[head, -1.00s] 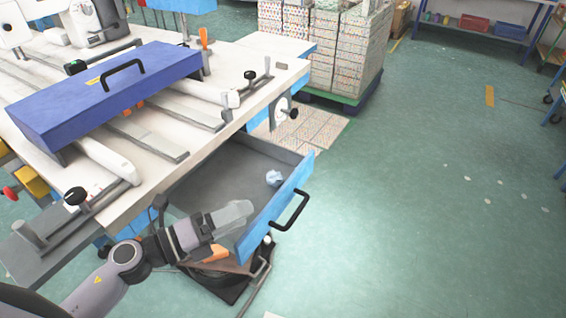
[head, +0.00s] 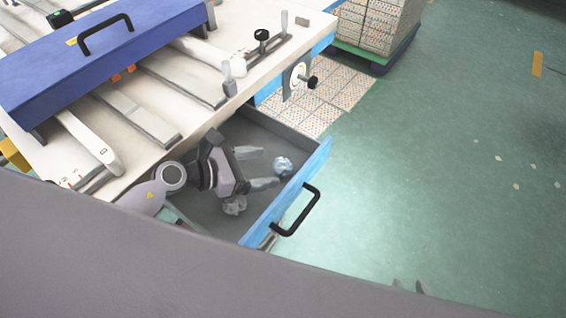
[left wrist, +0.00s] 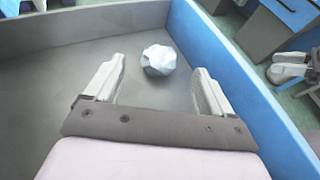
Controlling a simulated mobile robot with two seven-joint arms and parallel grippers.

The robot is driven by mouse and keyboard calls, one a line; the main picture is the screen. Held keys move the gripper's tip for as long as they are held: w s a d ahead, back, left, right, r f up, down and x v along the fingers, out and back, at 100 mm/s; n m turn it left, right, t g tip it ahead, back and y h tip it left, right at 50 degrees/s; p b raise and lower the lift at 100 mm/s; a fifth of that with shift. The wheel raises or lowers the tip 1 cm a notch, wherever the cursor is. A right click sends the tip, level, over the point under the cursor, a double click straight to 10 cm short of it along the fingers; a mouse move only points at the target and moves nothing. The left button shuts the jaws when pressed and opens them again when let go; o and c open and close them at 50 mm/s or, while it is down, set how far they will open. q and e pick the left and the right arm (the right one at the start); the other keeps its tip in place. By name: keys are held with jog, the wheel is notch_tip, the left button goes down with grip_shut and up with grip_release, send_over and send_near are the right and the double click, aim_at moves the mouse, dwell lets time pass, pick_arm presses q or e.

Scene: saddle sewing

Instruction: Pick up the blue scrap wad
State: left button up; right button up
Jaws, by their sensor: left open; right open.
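The blue scrap wad (head: 283,166), a crumpled pale blue ball, lies on the floor of the open drawer (head: 262,218), near its front panel. My left gripper (head: 262,167) is open and empty inside the drawer, fingers pointing at the wad. In the left wrist view the wad (left wrist: 158,60) lies just beyond the fingertips (left wrist: 158,78), between their lines and not touched. Two pale fingertips of my right gripper (head: 410,286) show apart at the bottom right, over the floor, away from the drawer; the rest of it is hidden.
The drawer's blue front panel has a black handle (head: 297,211). The workbench (head: 157,81) with a blue cover (head: 65,65) overhangs the drawer's back. Open green floor lies to the right.

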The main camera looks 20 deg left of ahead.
aim_at(275, 167)
pick_arm(q)
jog(key=shift+x, duration=2.35)
jog(key=shift+f, duration=0.1)
jog(key=shift+c, duration=0.3)
jog(key=c, duration=1)
jog(key=shift+c, duration=0.3)
